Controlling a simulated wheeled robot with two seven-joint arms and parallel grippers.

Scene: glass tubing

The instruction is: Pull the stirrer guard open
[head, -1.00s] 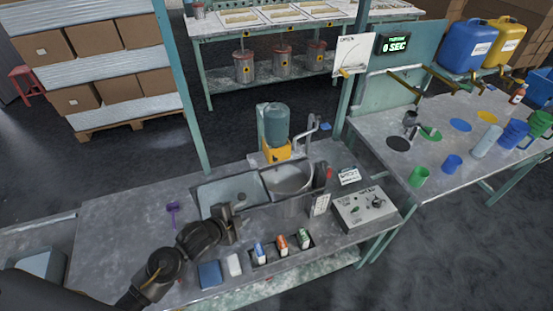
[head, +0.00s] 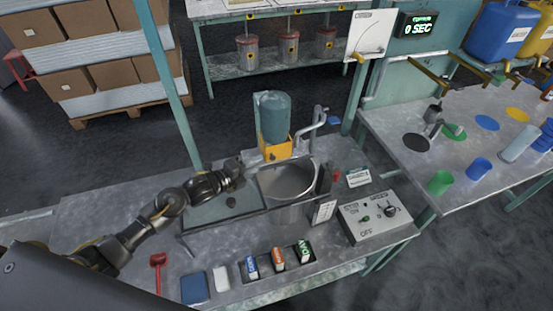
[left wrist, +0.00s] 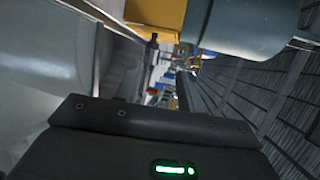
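The stirrer stands at the back of the near bench, with a teal cylinder (head: 273,118) on a yellow housing (head: 276,150). A grey round bowl (head: 287,181) is in front of it. I cannot clearly make out which part is the guard. My left gripper (head: 238,168) is by the bowl's left rim, over a grey tray (head: 222,205), just left of the yellow housing. Its fingers are too small and dark to read. The left wrist view shows the yellow housing (left wrist: 157,13) and teal cylinder (left wrist: 240,25) close ahead; the fingertips are not distinguishable. My right gripper is not in view.
A control box (head: 376,217) with knobs sits at the bench's right. A bent pipe (head: 312,125) rises behind the bowl.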

